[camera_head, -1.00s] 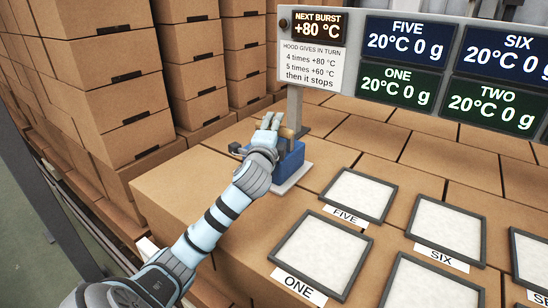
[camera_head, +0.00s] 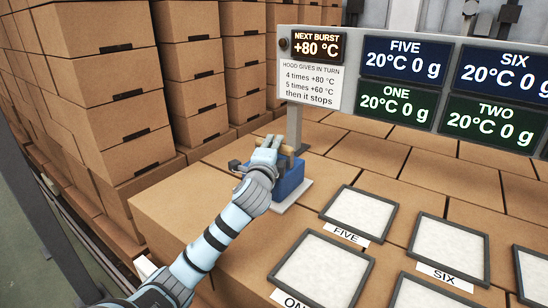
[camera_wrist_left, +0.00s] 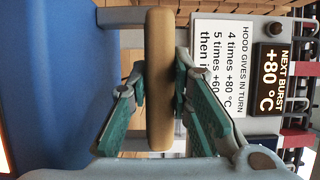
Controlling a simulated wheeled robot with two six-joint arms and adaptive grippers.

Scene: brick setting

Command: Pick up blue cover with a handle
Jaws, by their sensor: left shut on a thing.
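The blue cover (camera_head: 289,181) stands on a pale plate (camera_head: 291,197) at the near side of a grey post, with a tan handle on top. My left gripper (camera_head: 268,147) is at the handle and partly hides it and the cover. In the left wrist view, the tan handle (camera_wrist_left: 160,80) lies between the fingers of my left gripper (camera_wrist_left: 159,85), which are shut on it. The blue cover (camera_wrist_left: 50,75) fills the left of that view. Whether the cover touches the plate is not clear. My right gripper is not in view.
Framed white pads (camera_head: 358,214) with number labels lie on the cardboard boxes to the right. A sign board (camera_head: 325,62) on a post (camera_head: 294,128) stands behind the cover and reads NEXT BURST +80 °C. Tall box stacks (camera_head: 95,85) rise at the left.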

